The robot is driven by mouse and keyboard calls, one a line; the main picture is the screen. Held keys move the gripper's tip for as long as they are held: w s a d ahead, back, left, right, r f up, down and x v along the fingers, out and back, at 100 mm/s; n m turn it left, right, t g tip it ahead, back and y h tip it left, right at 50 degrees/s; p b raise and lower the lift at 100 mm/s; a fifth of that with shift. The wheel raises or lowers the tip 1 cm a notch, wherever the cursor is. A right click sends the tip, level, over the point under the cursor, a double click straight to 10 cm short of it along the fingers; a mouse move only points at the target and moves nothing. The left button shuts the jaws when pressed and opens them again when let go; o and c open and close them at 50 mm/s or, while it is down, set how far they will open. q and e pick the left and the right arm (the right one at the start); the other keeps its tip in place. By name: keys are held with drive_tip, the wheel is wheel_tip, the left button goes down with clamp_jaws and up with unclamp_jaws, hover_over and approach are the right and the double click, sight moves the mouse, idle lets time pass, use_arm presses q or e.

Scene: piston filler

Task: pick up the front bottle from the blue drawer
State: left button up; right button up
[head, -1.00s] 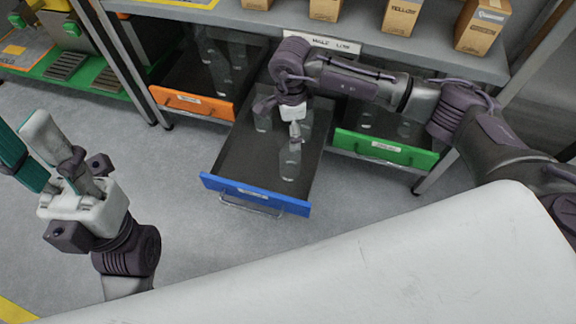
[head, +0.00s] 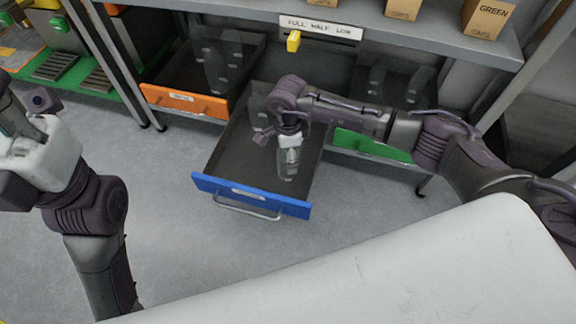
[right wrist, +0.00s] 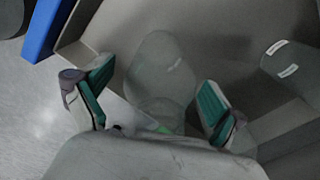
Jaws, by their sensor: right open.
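The blue drawer (head: 235,190) is pulled out, and its front panel also shows in the right wrist view (right wrist: 42,28). The clear front bottle (head: 287,172) stands in its front part. My right gripper (head: 289,155) is over this bottle and hides its upper part in the head view. In the right wrist view the bottle (right wrist: 160,70) shows between the two spread teal-padded fingers, with a gap to each finger. Another clear bottle (right wrist: 288,68) is to the right there. My left gripper (head: 25,140) is cut off at the left edge, its fingers mostly out of frame.
An orange drawer (head: 185,101) with clear bottles is on the left. A green drawer (head: 370,146) is on the right, partly behind my right arm. A shelf (head: 440,38) with cardboard boxes runs above. Open floor lies in front of the blue drawer.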

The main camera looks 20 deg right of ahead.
drive_tip(key=shift+f, duration=0.1)
drive_tip(key=c, duration=1.2)
